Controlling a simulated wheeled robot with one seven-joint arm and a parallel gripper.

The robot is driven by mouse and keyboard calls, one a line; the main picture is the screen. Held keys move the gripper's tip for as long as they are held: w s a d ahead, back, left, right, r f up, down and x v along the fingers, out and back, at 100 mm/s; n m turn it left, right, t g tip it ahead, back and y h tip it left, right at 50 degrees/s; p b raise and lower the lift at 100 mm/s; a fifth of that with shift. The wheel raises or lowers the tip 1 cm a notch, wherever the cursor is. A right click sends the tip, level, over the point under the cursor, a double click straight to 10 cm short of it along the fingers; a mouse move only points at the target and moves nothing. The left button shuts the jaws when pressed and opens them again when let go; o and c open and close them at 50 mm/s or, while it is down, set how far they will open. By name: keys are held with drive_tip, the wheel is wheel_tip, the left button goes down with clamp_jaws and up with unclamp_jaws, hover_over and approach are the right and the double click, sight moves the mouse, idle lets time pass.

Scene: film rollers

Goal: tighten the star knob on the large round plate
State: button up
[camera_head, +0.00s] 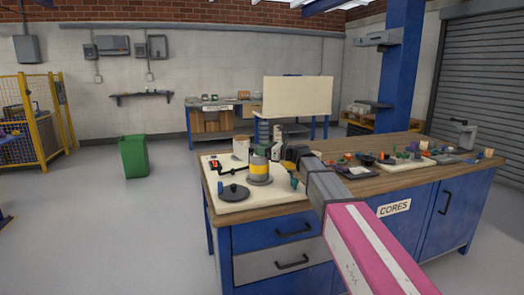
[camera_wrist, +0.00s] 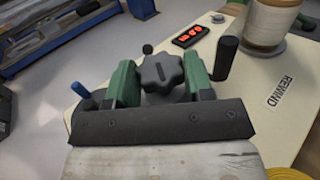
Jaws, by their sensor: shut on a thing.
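In the wrist view, my gripper (camera_wrist: 165,84) has a green finger on each side of a dark grey star knob (camera_wrist: 162,72) and is shut on it. The knob's lobes show above the dark gripper bar, which hides what lies below. In the head view, my pink arm reaches from the lower right over the bench; my fingertips are hard to make out there. A dark round plate (camera_head: 236,194) with a small upright piece on it lies at the front left of the cream board. I cannot tell whether this plate bears the gripped knob.
The cream board (camera_head: 257,207) also holds a yellow-banded roller (camera_head: 259,168), a pale spool (camera_head: 240,147) and a red display (camera_wrist: 190,36). A black post (camera_wrist: 227,58) stands right of the knob, a blue handle (camera_wrist: 84,92) left. Small parts crowd the bench's right side.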

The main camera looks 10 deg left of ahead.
drive_tip(key=m+t+h, duration=0.1)
drive_tip(key=m+t, duration=0.1)
drive_tip(key=t, duration=0.1)
drive_tip(key=s+m+t+h, duration=0.1)
drive_tip(key=m+t, duration=0.1)
drive_tip(key=t, duration=0.1)
drive_tip(key=shift+m+t+h, duration=0.3)
drive_tip(key=shift+t, duration=0.1)
drive_tip(key=shift+a+m+t+h, duration=0.15)
drive_tip(key=shift+m+t+h, duration=1.55)
drive_tip(key=shift+t, duration=0.3)
drive_tip(key=shift+w+m+t+h, duration=0.1)
drive_tip(key=shift+m+t+h, duration=0.4)
drive_tip(key=shift+h, duration=0.1)
drive_tip(key=o, duration=0.9)
drive_tip(key=v, duration=1)
drive_tip(key=shift+s+d, duration=0.2)
drive_tip(key=shift+s, duration=0.1)
